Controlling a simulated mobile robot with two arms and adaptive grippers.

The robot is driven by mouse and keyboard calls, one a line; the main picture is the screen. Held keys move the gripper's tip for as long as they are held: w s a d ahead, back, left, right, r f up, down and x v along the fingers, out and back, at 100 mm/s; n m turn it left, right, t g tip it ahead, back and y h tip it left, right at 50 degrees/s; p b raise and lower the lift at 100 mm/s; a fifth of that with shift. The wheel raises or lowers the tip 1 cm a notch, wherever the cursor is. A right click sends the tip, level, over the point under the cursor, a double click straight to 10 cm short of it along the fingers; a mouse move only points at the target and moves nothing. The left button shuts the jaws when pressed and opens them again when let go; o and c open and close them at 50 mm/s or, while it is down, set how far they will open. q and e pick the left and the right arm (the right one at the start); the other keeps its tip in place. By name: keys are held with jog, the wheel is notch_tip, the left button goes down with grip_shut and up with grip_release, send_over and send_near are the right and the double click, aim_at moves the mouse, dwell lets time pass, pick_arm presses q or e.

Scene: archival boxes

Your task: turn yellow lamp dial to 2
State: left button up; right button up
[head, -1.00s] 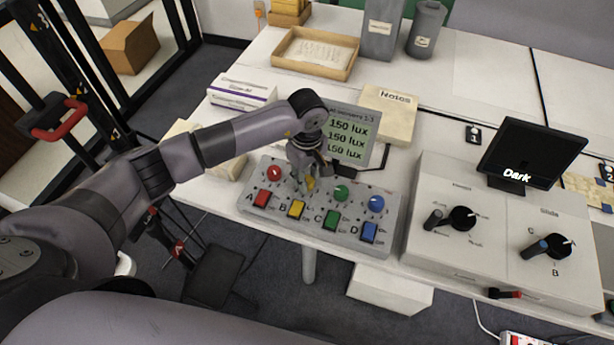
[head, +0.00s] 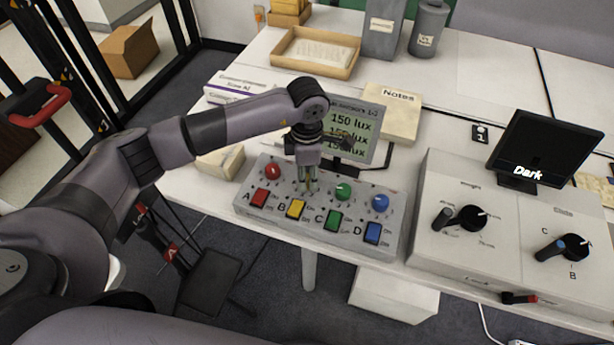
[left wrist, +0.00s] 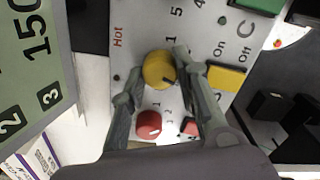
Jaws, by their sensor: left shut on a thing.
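The yellow lamp dial (left wrist: 158,70) sits on the grey control box (head: 385,249), between the red dial (head: 273,171) and the green dial (head: 343,191). My left gripper (head: 308,186) reaches down from above onto it and hides most of it in the head view. In the left wrist view the left gripper (left wrist: 158,64) has one finger on each side of the yellow dial, shut on it. Printed numbers 1, 4 and 5 show near the dial in that view. Which number the dial points to I cannot tell. My right gripper is not in view.
A blue dial (head: 380,203) and a row of coloured switches, including the yellow switch (head: 296,208), share the box. A lux display (head: 366,119) stands close behind my gripper. A larger box with black knobs (head: 468,218) and a "Dark" screen (head: 545,147) stand right.

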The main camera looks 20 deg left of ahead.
aim_at(307, 178)
pick_arm(q)
jog(key=n+b, duration=0.2)
jog(key=n, duration=0.9)
jog(key=shift+n+b, duration=0.4)
dwell(0.3)
jog(key=o, duration=1.2)
jog(key=shift+c, duration=0.2)
jog(key=shift+r, duration=0.25)
notch_tip(307, 178, up, 12)
jog(key=shift+f, duration=0.2)
